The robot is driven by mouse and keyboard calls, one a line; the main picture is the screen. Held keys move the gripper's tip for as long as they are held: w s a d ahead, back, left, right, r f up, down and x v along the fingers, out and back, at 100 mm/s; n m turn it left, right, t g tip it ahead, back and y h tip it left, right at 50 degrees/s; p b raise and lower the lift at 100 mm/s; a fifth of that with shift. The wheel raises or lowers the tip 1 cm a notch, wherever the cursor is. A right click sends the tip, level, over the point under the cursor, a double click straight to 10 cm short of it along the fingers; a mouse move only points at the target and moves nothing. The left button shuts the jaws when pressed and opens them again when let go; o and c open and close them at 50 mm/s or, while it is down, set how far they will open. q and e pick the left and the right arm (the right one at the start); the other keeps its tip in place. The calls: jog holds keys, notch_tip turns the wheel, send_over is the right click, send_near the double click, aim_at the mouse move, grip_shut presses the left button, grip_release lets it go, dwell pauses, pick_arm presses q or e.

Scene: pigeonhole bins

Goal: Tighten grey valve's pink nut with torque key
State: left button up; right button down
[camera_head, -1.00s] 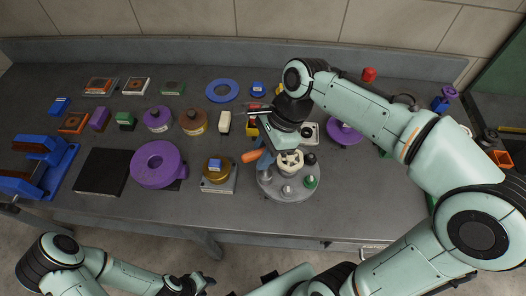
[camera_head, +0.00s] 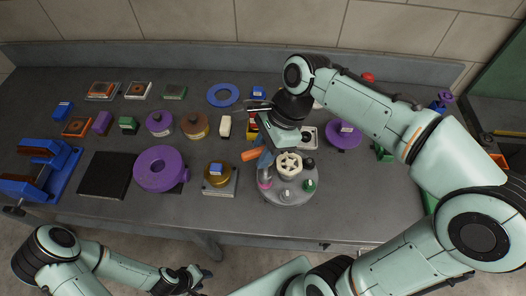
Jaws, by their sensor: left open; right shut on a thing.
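The grey valve (camera_head: 287,195) is a round grey base with a cream handwheel (camera_head: 289,164) on top. A pink nut (camera_head: 265,184) shows at its left front edge, and a green nut (camera_head: 310,185) at its right. My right gripper (camera_head: 267,152) is above the valve's back left, shut on a tool with an orange handle (camera_head: 250,155), likely the torque key. The tool's working end is mostly hidden by the gripper, and I cannot tell whether it touches the nut. My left gripper (camera_head: 200,276) is open and empty, low in front of the table's front edge.
A blue vise (camera_head: 62,172) and a black pad (camera_head: 104,175) are further left. Several small blocks and discs line the back.

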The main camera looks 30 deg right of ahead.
aim_at(259, 147)
jog(key=shift+w+r+p, duration=0.25)
jog(key=shift+r+p, duration=0.05)
jog(key=shift+r, duration=0.7)
jog(key=shift+s+r, duration=0.1)
jog(key=shift+r, duration=0.75)
jog(key=shift+s+r, duration=0.15)
jog(key=shift+r, duration=0.1)
pick_arm(q)
jog(key=shift+w+r, duration=0.6)
jog(key=shift+w, duration=0.2)
